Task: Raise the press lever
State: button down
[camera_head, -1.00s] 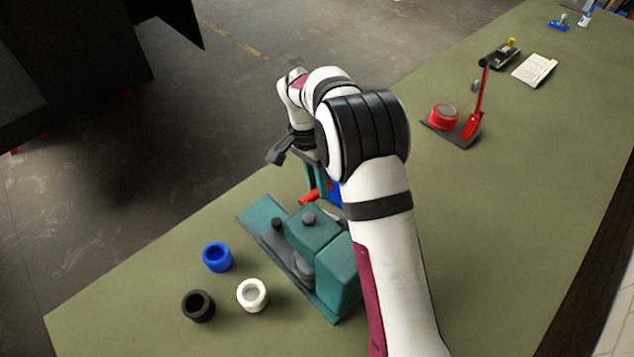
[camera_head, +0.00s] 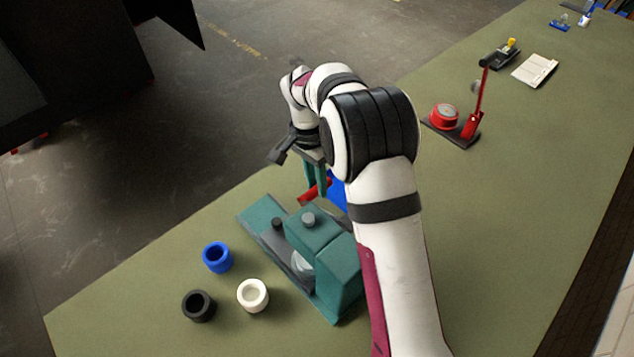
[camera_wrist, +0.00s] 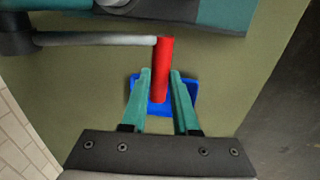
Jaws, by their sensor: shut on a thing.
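The teal press (camera_head: 338,270) stands on its base plate on the green table, in front of my arm. Its lever shows in the wrist view as a grey rod (camera_wrist: 95,39) ending in a red handle (camera_wrist: 162,68). In the head view the red handle (camera_head: 308,194) shows beyond the press, partly hidden by a finger. My gripper (camera_wrist: 162,76) has a teal finger on each side of the handle and is shut on it. The rest of the lever is mostly hidden by the press and my arm in the head view.
A blue object (camera_head: 337,190) lies past the handle, partly hidden. A red device with an upright lever (camera_head: 470,124) stands at the right. The table between is clear.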

jog(key=shift+a+r+t+y, duration=0.1)
jog(key=shift+r+t+y, duration=0.3)
jog(key=shift+r, duration=0.35)
jog(key=r+t+y, duration=0.1)
jog(key=r, duration=0.1)
jog(key=r+t+y, duration=0.1)
jog(key=r, duration=0.1)
jog(key=r+t+y, duration=0.1)
jog(key=r, duration=0.1)
jog(key=shift+s+d+t+y, duration=0.1)
jog(key=shift+d+t+y, duration=0.15)
jog(key=shift+t+y, duration=0.15)
jog(key=s+d+v, duration=0.1)
jog(key=v, duration=0.5)
jog(key=shift+s+f, duration=0.1)
jog(key=c, duration=0.7)
grip_release()
